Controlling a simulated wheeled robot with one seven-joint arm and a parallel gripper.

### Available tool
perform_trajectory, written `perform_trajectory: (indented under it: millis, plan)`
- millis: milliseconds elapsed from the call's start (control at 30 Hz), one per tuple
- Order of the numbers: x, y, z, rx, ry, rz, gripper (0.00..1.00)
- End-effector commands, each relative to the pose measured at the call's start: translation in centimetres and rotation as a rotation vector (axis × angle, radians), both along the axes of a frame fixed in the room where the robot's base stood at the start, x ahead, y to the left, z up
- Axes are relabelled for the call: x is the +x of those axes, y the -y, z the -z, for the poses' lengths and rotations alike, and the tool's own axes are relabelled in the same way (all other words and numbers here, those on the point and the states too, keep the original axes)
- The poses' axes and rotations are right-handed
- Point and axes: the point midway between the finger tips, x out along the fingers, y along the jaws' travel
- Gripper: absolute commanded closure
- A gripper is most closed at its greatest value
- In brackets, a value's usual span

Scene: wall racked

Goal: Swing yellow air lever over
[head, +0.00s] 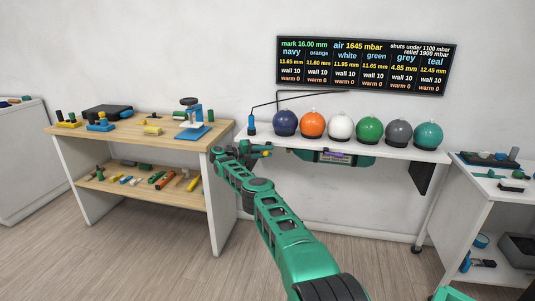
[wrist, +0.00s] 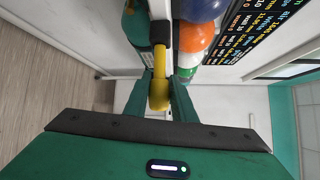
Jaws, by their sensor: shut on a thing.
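The yellow air lever (wrist: 159,88) stands between the two green fingers of my gripper (wrist: 160,84) in the wrist view, and the fingers are shut on it. A dark collar shows at the lever's far end, beside the shelf edge. In the head view my gripper (head: 262,150) is at the left end of the white wall shelf, below the blue nozzle piece (head: 251,125). Only a small yellow bit of the lever (head: 268,153) shows there; my gripper hides much of it.
Navy (head: 285,123), orange (head: 312,124), white, green, grey and teal balls sit in a row on the white shelf (head: 390,152). A display board (head: 365,66) above reads air 1645 mbar. A wooden bench (head: 140,138) with tools stands left, a white cart (head: 490,180) right.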

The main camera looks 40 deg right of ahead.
Motion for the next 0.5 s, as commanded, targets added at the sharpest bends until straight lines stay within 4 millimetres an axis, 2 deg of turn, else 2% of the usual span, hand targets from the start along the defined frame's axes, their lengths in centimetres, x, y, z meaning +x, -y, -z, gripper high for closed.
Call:
perform_trajectory:
  millis: [33,367,400,433,500]
  plan:
    - [0.67,-0.56,0.6,0.003,-0.005,-0.02,1.0]
    - [1.0,-0.98,0.62,0.004,-0.006,-0.028,1.0]
    - [1.03,-1.01,0.64,0.004,-0.006,-0.028,0.67]
    - [1.03,-1.03,0.62,0.004,-0.006,-0.029,0.6]
    - [0.95,-0.95,0.52,0.003,-0.005,-0.026,0.59]
